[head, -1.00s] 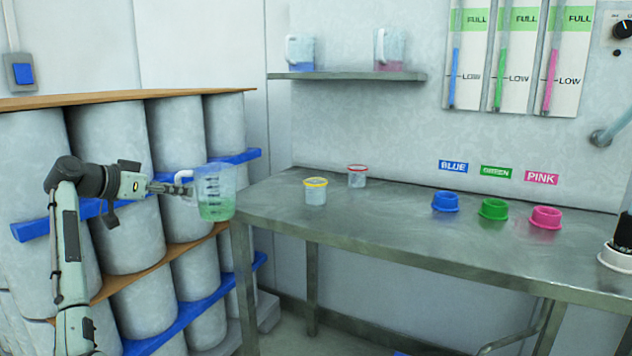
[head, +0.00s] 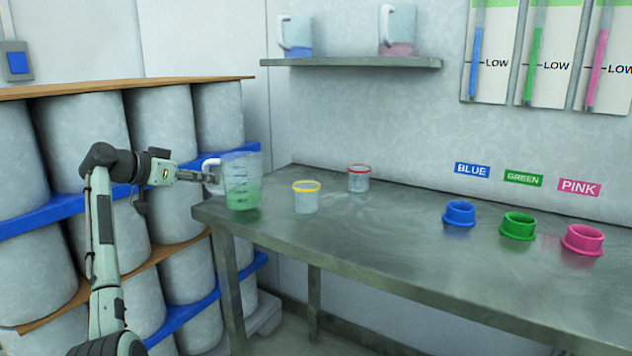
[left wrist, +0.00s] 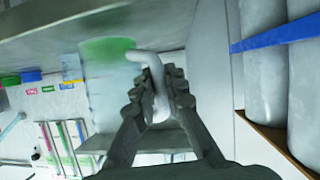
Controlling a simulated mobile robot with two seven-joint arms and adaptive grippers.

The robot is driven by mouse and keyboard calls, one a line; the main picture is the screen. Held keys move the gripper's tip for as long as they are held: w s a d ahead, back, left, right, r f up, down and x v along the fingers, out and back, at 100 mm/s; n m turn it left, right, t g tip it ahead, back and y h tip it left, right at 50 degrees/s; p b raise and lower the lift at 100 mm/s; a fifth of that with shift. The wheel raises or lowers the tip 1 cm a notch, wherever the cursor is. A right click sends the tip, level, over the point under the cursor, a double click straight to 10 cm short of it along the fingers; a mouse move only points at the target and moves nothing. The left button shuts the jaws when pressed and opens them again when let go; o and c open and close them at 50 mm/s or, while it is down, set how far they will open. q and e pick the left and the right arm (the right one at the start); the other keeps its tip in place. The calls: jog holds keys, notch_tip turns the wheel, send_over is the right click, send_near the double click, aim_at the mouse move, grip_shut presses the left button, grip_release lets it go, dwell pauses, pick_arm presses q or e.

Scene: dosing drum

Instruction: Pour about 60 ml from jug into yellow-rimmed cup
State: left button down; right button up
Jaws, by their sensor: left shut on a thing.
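A clear jug (head: 243,182) with measuring marks holds green liquid in its lower part. It is upright by the left end of the metal table. My left gripper (head: 208,178) is shut on the jug's white handle, which shows between the fingers (left wrist: 158,88) in the left wrist view. The yellow-rimmed cup (head: 306,198) stands upright on the table just right of the jug, with a small gap in the picture. Whether the jug rests on the table or hangs above it, I cannot tell. My right gripper is out of view.
A red-rimmed cup (head: 359,179) stands behind the yellow-rimmed one. Blue (head: 459,213), green (head: 518,226) and pink (head: 582,240) rings sit on the table (head: 400,240) at right. Two jugs stand on a wall shelf (head: 350,62). Grey drums (head: 80,140) fill the rack at left.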

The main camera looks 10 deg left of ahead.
pick_arm(q)
jog(key=shift+w+d, duration=0.1)
jog(key=shift+w, duration=0.15)
jog(key=shift+s+r, duration=0.1)
jog(key=shift+s, duration=0.05)
jog(key=shift+r, duration=0.1)
